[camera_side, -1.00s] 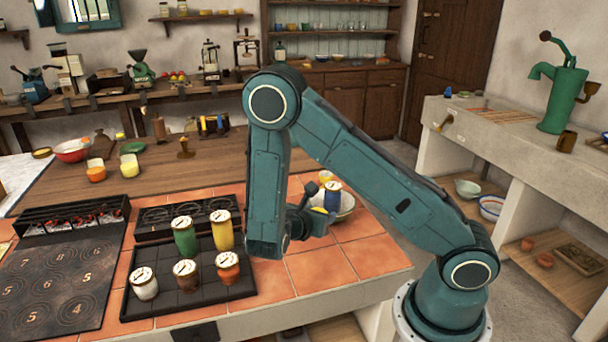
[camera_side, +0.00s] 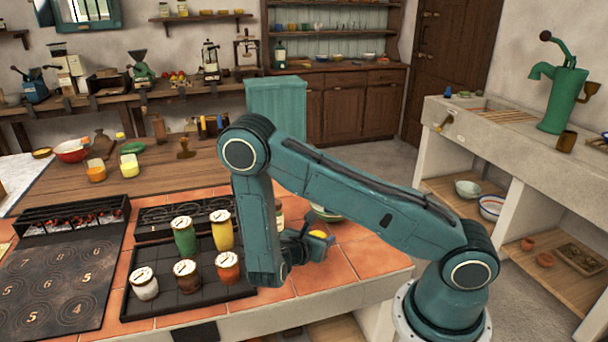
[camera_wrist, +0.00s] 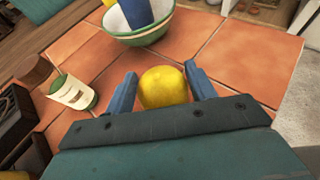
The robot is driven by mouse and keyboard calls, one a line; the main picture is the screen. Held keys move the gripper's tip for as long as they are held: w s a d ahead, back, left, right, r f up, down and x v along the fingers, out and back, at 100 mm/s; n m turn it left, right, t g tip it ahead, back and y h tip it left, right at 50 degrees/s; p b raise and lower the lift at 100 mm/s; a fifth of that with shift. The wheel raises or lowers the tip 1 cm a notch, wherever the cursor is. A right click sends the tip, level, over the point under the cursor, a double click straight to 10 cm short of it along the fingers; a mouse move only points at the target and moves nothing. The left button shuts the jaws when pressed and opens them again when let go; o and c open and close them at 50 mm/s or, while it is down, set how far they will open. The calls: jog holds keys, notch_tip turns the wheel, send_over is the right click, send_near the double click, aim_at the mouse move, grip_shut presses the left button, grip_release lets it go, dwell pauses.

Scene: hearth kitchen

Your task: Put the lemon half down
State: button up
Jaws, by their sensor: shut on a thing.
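My gripper (camera_wrist: 161,87) is shut on the yellow lemon half (camera_wrist: 163,88), with one blue finger on each side of it. Its rounded yellow side faces the wrist camera. I cannot tell whether the lemon touches the tiles.
A green-rimmed bowl (camera_wrist: 150,35) holding a blue thing (camera_wrist: 137,12) stands beyond the lemon. A labelled jar (camera_wrist: 75,92) stands to its left. Several jars stand on the black tray (camera_side: 150,308). Bare terracotta tiles (camera_side: 375,256) lie right of my gripper.

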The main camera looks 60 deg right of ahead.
jog(key=shift+f, duration=1.5)
jog(key=shift+f, duration=0.1)
jog(key=o, duration=1)
jog(key=shift+a, duration=0.15)
jog(key=v, duration=1.2)
